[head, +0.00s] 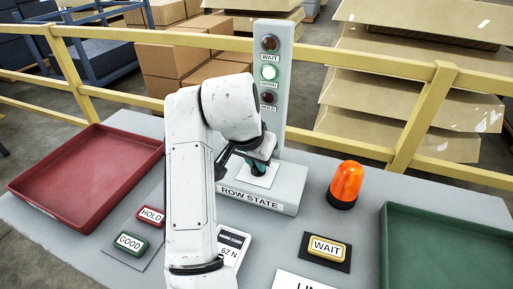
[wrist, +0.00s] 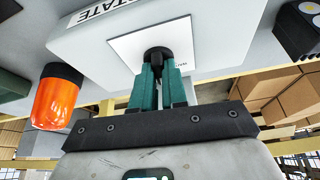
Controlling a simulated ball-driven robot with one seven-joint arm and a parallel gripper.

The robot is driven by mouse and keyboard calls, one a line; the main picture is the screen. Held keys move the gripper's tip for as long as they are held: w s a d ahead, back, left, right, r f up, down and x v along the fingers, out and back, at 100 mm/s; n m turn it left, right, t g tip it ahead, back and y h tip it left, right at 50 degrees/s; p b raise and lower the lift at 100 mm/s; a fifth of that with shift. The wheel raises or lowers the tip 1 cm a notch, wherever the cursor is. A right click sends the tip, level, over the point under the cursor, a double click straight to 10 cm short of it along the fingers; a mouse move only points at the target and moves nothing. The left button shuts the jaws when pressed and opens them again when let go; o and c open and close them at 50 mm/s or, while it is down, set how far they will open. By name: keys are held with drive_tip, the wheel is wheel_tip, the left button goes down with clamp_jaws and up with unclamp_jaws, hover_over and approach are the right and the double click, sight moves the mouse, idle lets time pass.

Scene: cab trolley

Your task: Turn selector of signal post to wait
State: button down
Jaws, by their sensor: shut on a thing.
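The grey signal post (head: 273,35) stands on the grey table, its base marked ROW STATE (head: 280,196). Its lamps are labelled WAIT, GOOD and HOLD from top to bottom. My gripper (wrist: 158,68) is shut on the black selector knob (wrist: 157,51), on a white plate (wrist: 127,43) on the base. In the head view my arm partly covers the gripper (head: 258,168) and hides the knob. Most of the plate's markings are hidden, so the knob's setting cannot be told.
An orange beacon (head: 345,184) stands right of the base. A yellow WAIT block (head: 327,249), a green GOOD block (head: 131,243) and a red HOLD block (head: 151,216) lie nearer. A red tray (head: 88,172) is left, a green tray (head: 440,250) right. A yellow rail (head: 425,95) runs behind.

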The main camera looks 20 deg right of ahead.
drive_tip(key=n+p, duration=0.2)
drive_tip(key=n+t+y+p, duration=0.1)
drive_tip(key=n+p, duration=0.1)
drive_tip(key=n+y+p, duration=0.1)
drive_tip(key=n+p, duration=0.1)
drive_tip(key=p, duration=0.1)
drive_tip(key=shift+s+d+r, duration=0.15)
drive_tip(key=shift+d+r, duration=0.05)
drive_tip(key=shift+r, duration=0.1)
drive_tip(key=n+y+p, duration=0.1)
drive_tip(key=n+p, duration=0.2)
drive_tip(key=shift+f+t, duration=0.1)
drive_tip(key=shift+t, duration=0.2)
drive_tip(key=shift+f+n+y+p, duration=0.1)
drive_tip(key=shift+n+y+p, duration=0.2)
drive_tip(key=shift+n+p, duration=0.35)
drive_tip(key=shift+f, duration=0.1)
drive_tip(key=c, duration=1.2)
unclamp_jaws()
drive_tip(key=shift+o, duration=0.2)
